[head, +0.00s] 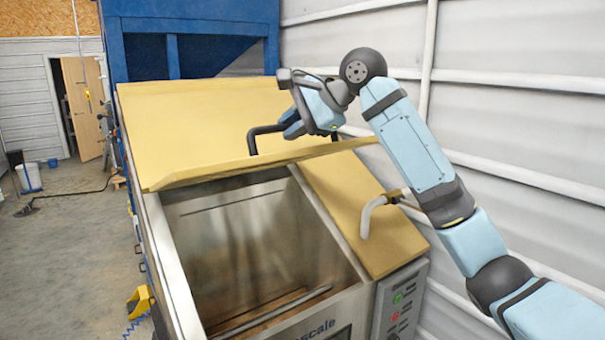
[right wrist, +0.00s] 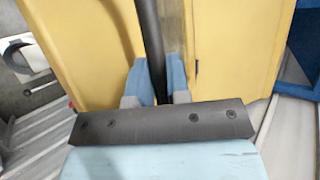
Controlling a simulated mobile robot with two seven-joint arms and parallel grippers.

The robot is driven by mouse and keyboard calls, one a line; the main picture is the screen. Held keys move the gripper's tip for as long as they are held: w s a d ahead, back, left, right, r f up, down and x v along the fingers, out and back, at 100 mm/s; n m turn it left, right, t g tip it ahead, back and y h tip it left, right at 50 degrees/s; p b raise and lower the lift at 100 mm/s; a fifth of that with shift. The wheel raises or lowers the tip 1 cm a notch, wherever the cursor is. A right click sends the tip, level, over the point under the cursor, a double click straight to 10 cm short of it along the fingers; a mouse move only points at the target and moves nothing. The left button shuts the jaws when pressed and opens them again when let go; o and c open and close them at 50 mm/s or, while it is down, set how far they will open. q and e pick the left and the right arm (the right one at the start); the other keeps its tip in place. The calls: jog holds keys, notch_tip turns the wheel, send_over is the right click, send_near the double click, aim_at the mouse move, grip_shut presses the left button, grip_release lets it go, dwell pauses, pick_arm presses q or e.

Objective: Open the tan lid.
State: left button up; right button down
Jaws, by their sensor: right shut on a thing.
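The tan lid (head: 195,120) is raised and tilted back over the steel hopper (head: 245,230), with a wide opening below its front edge. A black bar handle (head: 262,131) is on the lid's face. My right gripper (head: 290,128) is shut on this handle. In the right wrist view, the gripper's fingers (right wrist: 158,82) stand on both sides of the dark handle bar (right wrist: 151,35), with the tan lid (right wrist: 90,45) behind. Part of the handle is hidden by the gripper in the head view. My left gripper is not in view.
A second tan panel (head: 345,215) with a pale handle (head: 368,212) lies to the right of the opening. A control panel (head: 399,300) is at the front right. A corrugated wall (head: 510,60) stands close on the right. Floor (head: 70,260) is open on the left.

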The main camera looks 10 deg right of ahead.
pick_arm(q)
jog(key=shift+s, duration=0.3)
pick_arm(e)
jog(key=w+a+r+g+h, duration=0.1)
jog(key=w+a+r+g, duration=0.1)
jog(key=w+r, duration=0.3)
jog(key=shift+w+a+r+m, duration=0.15)
jog(key=shift+w+r+m, duration=0.15)
jog(key=shift+r, duration=1.25)
jog(key=c, duration=1.3)
grip_release()
jog(key=shift+o, duration=1)
jog(key=shift+w+f, duration=0.1)
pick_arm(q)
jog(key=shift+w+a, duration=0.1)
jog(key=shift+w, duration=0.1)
